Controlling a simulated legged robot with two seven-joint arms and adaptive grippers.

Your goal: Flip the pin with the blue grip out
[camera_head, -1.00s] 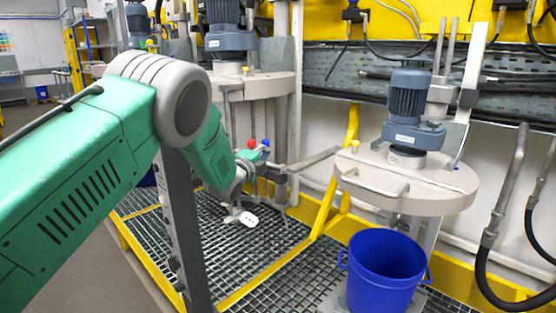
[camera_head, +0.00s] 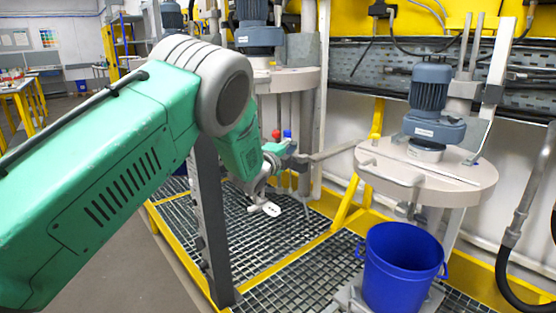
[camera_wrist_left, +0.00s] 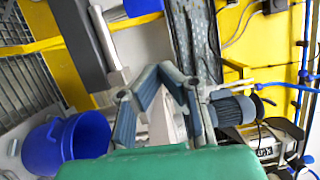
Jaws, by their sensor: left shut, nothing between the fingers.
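The pin's blue grip (camera_head: 287,134) shows small in the head view, close to a red ball-shaped grip (camera_head: 276,134). Its shaft is mostly hidden behind my left gripper and other parts. My left gripper (camera_head: 280,147) is close to these grips in the picture. Contact cannot be told. In the wrist view my left gripper's fingers (camera_wrist_left: 160,74) lean together at the tips, shut with nothing held. A bright blue piece (camera_wrist_left: 143,7) is cut off at the top edge there; I cannot tell whether it is the grip. My right gripper is out of view.
A blue bucket (camera_head: 401,275) stands below the right agitator's round lid (camera_head: 462,186), which carries a grey-blue motor (camera_head: 430,110). A grey post (camera_head: 210,225) stands beside my left arm. Yellow-edged metal grating (camera_head: 245,240) covers the floor. Hoses hang at the far right.

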